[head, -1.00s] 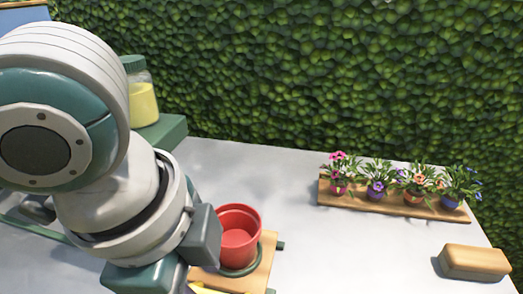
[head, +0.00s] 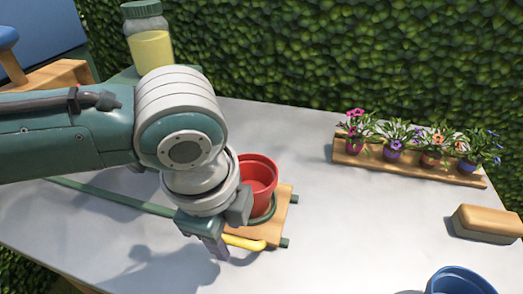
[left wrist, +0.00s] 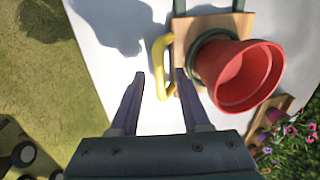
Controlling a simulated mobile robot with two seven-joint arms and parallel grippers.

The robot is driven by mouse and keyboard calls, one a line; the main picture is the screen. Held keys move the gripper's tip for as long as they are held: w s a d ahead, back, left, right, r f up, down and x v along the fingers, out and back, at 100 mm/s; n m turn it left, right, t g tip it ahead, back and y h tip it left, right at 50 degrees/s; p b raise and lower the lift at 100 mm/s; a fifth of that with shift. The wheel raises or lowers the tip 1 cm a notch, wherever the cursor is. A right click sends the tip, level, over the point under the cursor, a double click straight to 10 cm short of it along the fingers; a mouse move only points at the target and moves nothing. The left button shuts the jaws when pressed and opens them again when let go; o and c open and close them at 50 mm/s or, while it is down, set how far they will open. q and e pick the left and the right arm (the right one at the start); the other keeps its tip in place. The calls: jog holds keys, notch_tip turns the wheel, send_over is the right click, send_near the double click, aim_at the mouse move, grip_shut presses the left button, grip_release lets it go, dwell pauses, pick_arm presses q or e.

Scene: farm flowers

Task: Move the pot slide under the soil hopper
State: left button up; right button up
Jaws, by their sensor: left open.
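The pot slide is a wooden board (head: 283,213) on green rails, with a yellow handle (head: 245,243) at its near side. A red pot (head: 258,172) stands upright on it in a green ring. My left gripper (head: 222,243) is open at the handle end of the slide. In the left wrist view the yellow handle (left wrist: 158,62) shows between and just beyond the open fingertips (left wrist: 160,80), with the red pot (left wrist: 246,75) to the right. I cannot tell whether the fingers touch the handle. A green-lidded jar with yellow contents (head: 150,45) stands at the back left; I cannot clearly identify the soil hopper.
A green rail (head: 110,196) runs left across the white table (head: 90,230). A wooden planter (head: 400,168) with several potted flowers stands at the back right. The table's centre right is clear.

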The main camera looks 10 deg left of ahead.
pick_arm(q)
grip_shut()
dwell(0.3)
dwell(1.1)
